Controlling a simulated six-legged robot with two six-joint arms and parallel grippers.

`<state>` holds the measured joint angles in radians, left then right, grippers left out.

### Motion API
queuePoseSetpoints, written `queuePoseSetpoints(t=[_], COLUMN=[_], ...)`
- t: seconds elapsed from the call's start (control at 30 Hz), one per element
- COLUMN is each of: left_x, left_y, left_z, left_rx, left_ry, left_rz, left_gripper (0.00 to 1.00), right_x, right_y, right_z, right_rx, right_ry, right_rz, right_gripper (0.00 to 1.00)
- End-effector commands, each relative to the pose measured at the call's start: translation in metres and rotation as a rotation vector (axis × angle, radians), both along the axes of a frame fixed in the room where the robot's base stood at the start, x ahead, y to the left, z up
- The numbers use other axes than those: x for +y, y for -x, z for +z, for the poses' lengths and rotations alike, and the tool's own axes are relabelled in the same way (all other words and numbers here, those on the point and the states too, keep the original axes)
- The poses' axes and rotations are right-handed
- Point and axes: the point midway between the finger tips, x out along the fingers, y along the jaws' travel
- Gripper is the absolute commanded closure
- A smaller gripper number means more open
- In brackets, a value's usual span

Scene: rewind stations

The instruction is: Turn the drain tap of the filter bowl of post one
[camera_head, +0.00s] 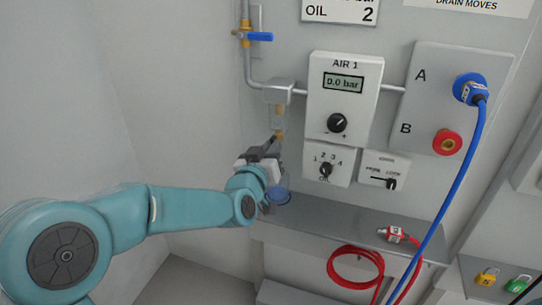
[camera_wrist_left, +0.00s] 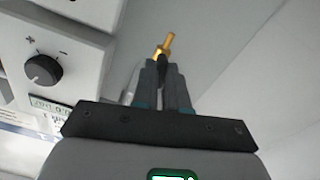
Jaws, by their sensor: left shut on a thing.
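The filter bowl (camera_head: 278,117) hangs under the filter head on the wall panel, left of the AIR 1 unit. The brass drain tap (camera_head: 280,135) sits at its lower end. My left gripper (camera_head: 273,141) reaches up from below, its fingertips at the tap. In the left wrist view the brass tap (camera_wrist_left: 166,44) stands out above the fingertips, and my left gripper (camera_wrist_left: 162,75) is shut on its dark lower part. The fingers hide some of the tap. My right gripper is not in view.
A blue cup (camera_head: 278,195) stands on the grey shelf (camera_head: 330,215) below the bowl. The AIR 1 unit (camera_head: 343,98) is close to the right. A blue hose (camera_head: 452,190) hangs further right. A red coiled hose (camera_head: 355,265) hangs below the shelf.

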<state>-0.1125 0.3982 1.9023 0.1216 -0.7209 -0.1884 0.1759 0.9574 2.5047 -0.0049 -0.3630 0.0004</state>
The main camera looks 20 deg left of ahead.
Motion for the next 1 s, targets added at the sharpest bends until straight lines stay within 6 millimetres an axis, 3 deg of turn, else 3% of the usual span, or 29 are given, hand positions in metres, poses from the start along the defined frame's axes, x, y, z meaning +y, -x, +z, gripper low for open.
queuePoseSetpoints(t=[0.03, 0.4, 1.0], left_x=[0.0, -0.001, -0.001], left_y=[0.0, 0.0, 0.0], left_z=[-0.005, -0.005, -0.002], left_rx=[-0.004, 0.009, 0.03], left_ry=[0.038, 0.387, 0.953], left_rz=[0.0, -0.001, -0.001], left_gripper=[1.0, 1.0, 1.0], right_x=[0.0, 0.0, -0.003], right_y=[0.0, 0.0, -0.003], right_z=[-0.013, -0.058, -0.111], right_rx=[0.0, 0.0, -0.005], right_ry=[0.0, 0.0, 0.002], right_rz=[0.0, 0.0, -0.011], right_gripper=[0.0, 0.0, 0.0])
